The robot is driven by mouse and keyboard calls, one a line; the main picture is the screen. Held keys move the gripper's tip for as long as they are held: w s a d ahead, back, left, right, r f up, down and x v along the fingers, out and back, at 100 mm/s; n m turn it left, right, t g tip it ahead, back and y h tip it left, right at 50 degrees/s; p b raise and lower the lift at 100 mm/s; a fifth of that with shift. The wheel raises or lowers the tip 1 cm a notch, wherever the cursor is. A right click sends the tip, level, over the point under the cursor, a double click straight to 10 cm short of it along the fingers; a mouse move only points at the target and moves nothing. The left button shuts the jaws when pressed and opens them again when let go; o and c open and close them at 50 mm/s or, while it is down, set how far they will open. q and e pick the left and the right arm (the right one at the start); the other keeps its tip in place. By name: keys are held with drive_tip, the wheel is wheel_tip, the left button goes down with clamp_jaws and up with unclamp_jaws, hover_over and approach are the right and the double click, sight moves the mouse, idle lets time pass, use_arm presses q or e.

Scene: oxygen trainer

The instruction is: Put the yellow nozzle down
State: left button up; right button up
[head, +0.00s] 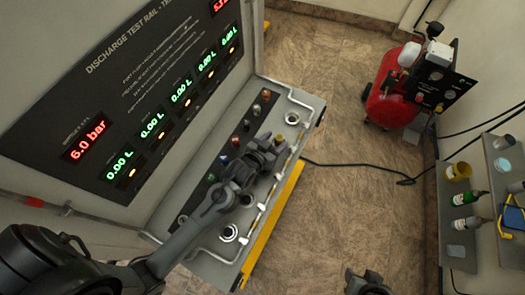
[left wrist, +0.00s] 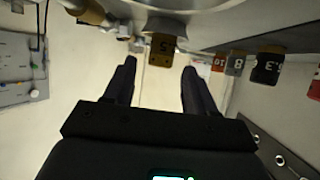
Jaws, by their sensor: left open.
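The yellow nozzle (left wrist: 162,50) shows a dark-yellow tag marked with a 5, upside down, hanging below a round metal body in the left wrist view. My left gripper (left wrist: 159,68) is open, its two dark fingers apart on either side of that tag with visible gaps. In the head view my left gripper (head: 272,150) is over the grey bench ledge, at the row of coloured nozzles, and hides part of it. I cannot make out the yellow nozzle there with certainty. My right gripper (head: 368,284) shows only partly at the bottom edge, over the floor.
Other tagged nozzles, one black (left wrist: 268,68), hang to the right in the left wrist view. The test panel (head: 150,80) rises behind the ledge (head: 222,250). A red compressor (head: 395,90) stands at upper right, and shelves with bottles (head: 467,197) at far right. Open floor lies between.

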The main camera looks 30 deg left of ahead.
use_arm(q)
drive_tip(key=v, duration=1)
drive_tip(key=shift+s+r, duration=0.1)
drive_tip(key=shift+s, duration=0.25)
drive_tip(key=s+f+g, duration=0.1)
drive_tip(key=s, duration=0.1)
drive_tip(key=s+a+g, duration=0.1)
drive_tip(key=s+g, duration=0.1)
drive_tip(key=s, duration=0.1)
drive_tip(key=s+f+g, duration=0.1)
drive_tip(key=s+g, duration=0.1)
drive_tip(key=shift+s+a+f+m, duration=0.25)
drive_tip(key=shift+s+f+m, duration=0.05)
drive_tip(key=shift+f, duration=0.05)
drive_tip(key=s+g, duration=0.1)
drive_tip(key=s, duration=0.1)
drive_tip(key=s+a+g, duration=0.1)
drive_tip(key=s, duration=0.1)
drive_tip(key=s+a+g+y, duration=0.1)
drive_tip(key=s+g, duration=0.1)
drive_tip(key=s, duration=0.1)
drive_tip(key=shift+a+f, duration=0.1)
wheel_tip(320, 180, up, 15)
drive_tip(key=p, duration=1.4)
drive_tip(key=shift+p, duration=0.35)
drive_tip(key=shift+f, duration=0.2)
